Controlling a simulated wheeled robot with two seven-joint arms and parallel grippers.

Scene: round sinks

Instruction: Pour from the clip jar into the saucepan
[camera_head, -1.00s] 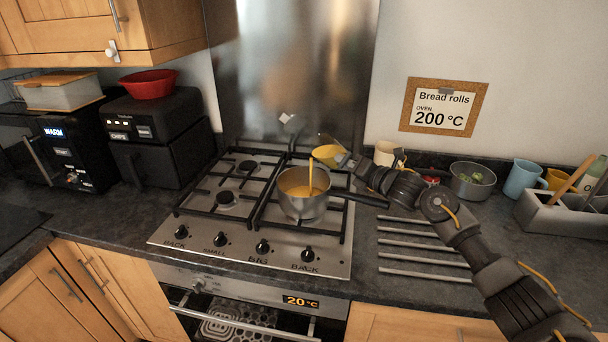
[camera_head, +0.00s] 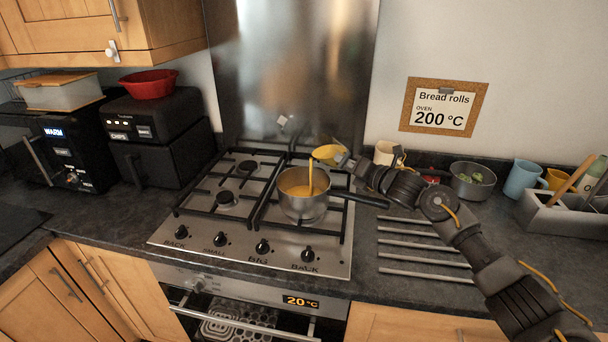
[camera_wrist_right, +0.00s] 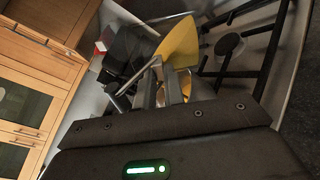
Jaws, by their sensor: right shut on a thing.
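The clip jar (camera_head: 326,153) is tipped over above the saucepan, its contents yellow-orange. A thin yellow-orange stream falls from it into the saucepan (camera_head: 304,208), which stands upright on the hob with its black handle pointing right. Yellow-orange liquid lies inside the pan. My right gripper (camera_head: 346,162) is shut on the jar from the right, above the pan's right side. In the right wrist view the yellow jar (camera_wrist_right: 180,44) shows beyond the gripper's fingers (camera_wrist_right: 162,92), with part of the pan visible behind them. My left gripper is out of view.
The gas hob (camera_head: 165,232) has black pan supports and front knobs. Right of it are metal bars (camera_head: 425,248) on the worktop, a cream mug (camera_head: 384,152), a metal bowl (camera_head: 472,181), a blue mug (camera_head: 522,179) and a utensil caddy (camera_head: 560,216). A steel splashback (camera_head: 285,70) stands behind.

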